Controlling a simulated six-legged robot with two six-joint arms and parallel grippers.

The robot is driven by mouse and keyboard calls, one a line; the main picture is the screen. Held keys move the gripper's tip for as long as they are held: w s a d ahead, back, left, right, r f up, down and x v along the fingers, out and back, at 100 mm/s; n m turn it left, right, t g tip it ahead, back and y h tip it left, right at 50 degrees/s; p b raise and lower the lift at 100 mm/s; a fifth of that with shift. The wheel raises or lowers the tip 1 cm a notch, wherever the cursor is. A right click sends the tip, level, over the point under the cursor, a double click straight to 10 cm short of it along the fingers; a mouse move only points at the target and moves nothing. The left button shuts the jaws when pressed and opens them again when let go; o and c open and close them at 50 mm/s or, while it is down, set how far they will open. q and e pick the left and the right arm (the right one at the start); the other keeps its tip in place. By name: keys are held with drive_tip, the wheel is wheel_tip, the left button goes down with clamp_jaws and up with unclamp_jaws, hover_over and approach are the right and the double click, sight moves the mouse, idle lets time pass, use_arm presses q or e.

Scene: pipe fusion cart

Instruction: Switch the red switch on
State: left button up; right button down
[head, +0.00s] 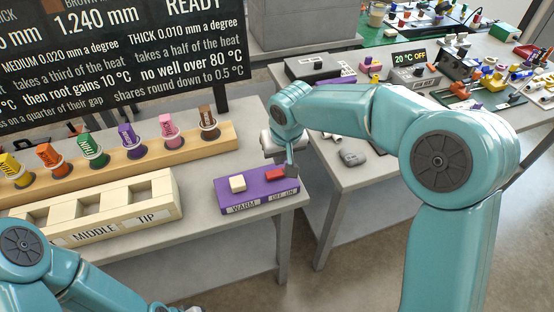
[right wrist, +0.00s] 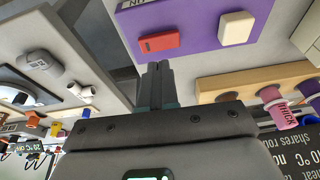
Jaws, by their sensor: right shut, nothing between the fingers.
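A purple box (head: 232,197) sits at the near right corner of the left table. It carries a cream button (head: 237,184) over a WARM label and a red switch (head: 272,174) over an OFF-ON label. I cannot tell which way the switch is set. My right gripper (head: 290,169) is shut and empty at the right end of the red switch. In the right wrist view its fingertips (right wrist: 159,67) lie just short of the red switch (right wrist: 159,43); I cannot tell whether they touch. My left arm shows at the lower left, its gripper out of view.
A cream tray with a MIDDLE and a TIP compartment (head: 112,222) stands left of the box. A wooden rack (head: 108,164) of several coloured, labelled pieces runs behind it. A black text board (head: 120,60) stands behind. A second table on the right holds a 20 °C OFF display (head: 409,57).

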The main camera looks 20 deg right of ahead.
drive_tip(key=d+v, duration=0.1)
drive_tip(key=v, duration=0.8)
drive_tip(key=shift+b, duration=0.3)
drive_tip(key=shift+s, duration=0.1)
